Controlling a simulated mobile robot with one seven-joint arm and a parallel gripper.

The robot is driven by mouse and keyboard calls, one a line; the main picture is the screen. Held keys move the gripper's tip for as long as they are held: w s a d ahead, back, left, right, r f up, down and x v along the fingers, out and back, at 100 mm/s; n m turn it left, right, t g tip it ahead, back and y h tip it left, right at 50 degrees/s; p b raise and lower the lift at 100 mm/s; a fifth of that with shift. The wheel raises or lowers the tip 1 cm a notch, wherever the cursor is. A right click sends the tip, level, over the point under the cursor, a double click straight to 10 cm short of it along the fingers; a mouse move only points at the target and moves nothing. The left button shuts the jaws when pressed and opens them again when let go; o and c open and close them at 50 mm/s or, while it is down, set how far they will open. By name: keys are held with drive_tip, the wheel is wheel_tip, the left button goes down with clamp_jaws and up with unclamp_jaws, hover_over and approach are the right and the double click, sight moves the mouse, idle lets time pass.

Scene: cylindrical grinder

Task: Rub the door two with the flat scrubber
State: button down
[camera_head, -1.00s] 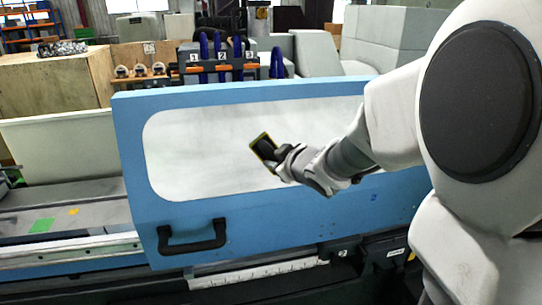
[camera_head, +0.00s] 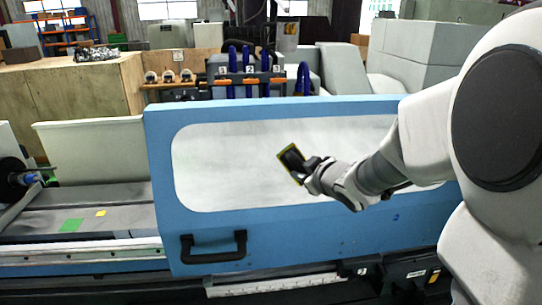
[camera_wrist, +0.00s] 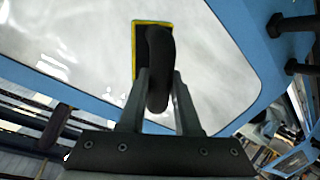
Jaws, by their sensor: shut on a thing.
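The door (camera_head: 300,225) is a large blue panel with a white, smudged window (camera_head: 230,165) and a black handle (camera_head: 213,247) at its lower left. My gripper (camera_head: 311,170) is in front of the window, right of its middle. It is shut on the handle of the flat scrubber (camera_head: 291,163), a dark rectangular pad with a yellow edge. In the wrist view the scrubber (camera_wrist: 136,50) lies over the window, its dark handle (camera_wrist: 158,70) between the fingers. I cannot tell whether the pad touches the window.
A grey machine bed with green (camera_head: 71,225) and yellow patches lies left of the door. Blue hoses numbered 1 to 3 (camera_head: 248,70) stand behind it. A wooden crate (camera_head: 75,95) is at the back left. The window left of the scrubber is clear.

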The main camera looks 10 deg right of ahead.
drive_tip(key=d+p, duration=0.3)
drive_tip(key=d, duration=0.3)
idle(0.4)
drive_tip(key=shift+a+f+b, duration=0.1)
drive_tip(key=shift+a+b, duration=1.95)
drive_tip(key=shift+a, duration=1.65)
drive_tip(key=shift+a+b, duration=0.3)
drive_tip(key=shift+a, duration=0.35)
drive_tip(key=shift+s+r, duration=0.1)
drive_tip(key=shift+r, duration=0.1)
drive_tip(key=shift+s+a+f+p+v, duration=0.15)
drive_tip(key=shift+p+v, duration=0.25)
drive_tip(key=shift+v, duration=0.55)
drive_tip(key=shift+a+f+p+v, duration=0.15)
drive_tip(key=shift+p+v, duration=0.2)
drive_tip(key=shift+v, duration=0.6)
drive_tip(key=shift+s+a+p+v, duration=0.15)
drive_tip(key=shift+p+v, duration=0.25)
drive_tip(key=shift+v, duration=0.55)
